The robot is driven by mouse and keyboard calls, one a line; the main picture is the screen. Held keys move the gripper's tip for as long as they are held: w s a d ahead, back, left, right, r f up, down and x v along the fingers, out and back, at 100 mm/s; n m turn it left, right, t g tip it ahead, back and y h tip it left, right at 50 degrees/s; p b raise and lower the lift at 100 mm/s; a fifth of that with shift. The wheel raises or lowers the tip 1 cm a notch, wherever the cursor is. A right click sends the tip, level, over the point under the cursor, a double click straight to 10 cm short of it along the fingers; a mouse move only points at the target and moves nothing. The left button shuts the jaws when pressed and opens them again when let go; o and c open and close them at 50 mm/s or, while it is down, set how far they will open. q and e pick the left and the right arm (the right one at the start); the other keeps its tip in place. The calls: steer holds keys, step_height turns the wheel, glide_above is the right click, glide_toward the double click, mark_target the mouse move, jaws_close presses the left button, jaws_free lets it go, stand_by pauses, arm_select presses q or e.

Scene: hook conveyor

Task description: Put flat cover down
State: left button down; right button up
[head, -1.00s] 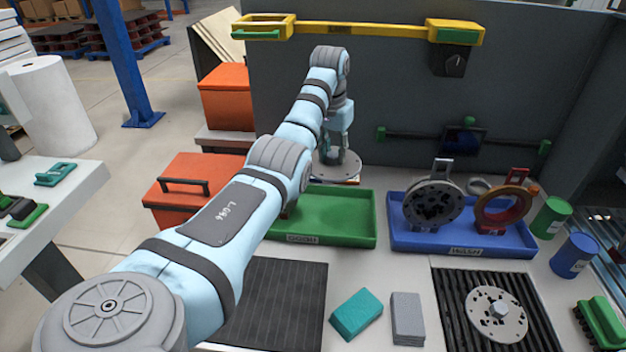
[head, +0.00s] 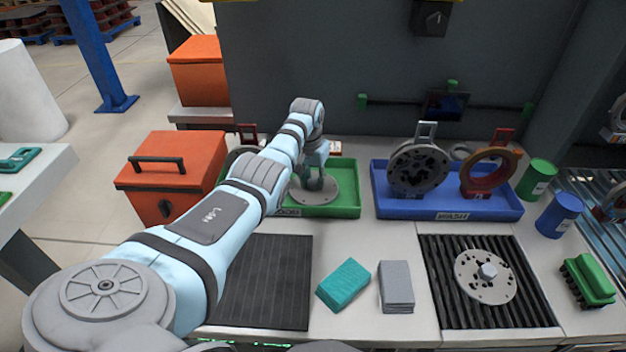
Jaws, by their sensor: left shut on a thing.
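The flat cover (head: 326,192) is a grey round plate with small holes near its rim. My left gripper (head: 318,180) is shut on it from above. The cover is level, over or in the green tray (head: 347,203); I cannot tell whether it touches the tray floor. My left arm hides the tray's left part. A similar grey plate with a central knob (head: 486,277) lies on the black ribbed mat at the right. My right gripper is not in view.
The blue tray (head: 450,210) right of the green one holds an upright grey disc (head: 417,167) and a red-brown ring (head: 488,172). A teal sponge (head: 343,285) and a grey block (head: 396,288) lie in front. An orange box (head: 172,177) stands left.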

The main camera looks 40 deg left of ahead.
mark_target(314, 180)
arm_select(q)
steer(key=shift+f, duration=0.1)
steer(key=c, duration=1.3)
jaws_free()
step_height(314, 180, up, 4)
steer(key=shift+s+f+p, duration=0.1)
steer(key=shift+s+p, duration=0.05)
steer(key=shift+p, duration=1.1)
steer(key=r, duration=0.2)
steer(key=s+r+p, duration=0.1)
steer(key=r, duration=0.5)
steer(key=shift+s+d+r+p, duration=0.2)
steer(key=shift+d+p, duration=0.05)
steer(key=shift+p, duration=0.1)
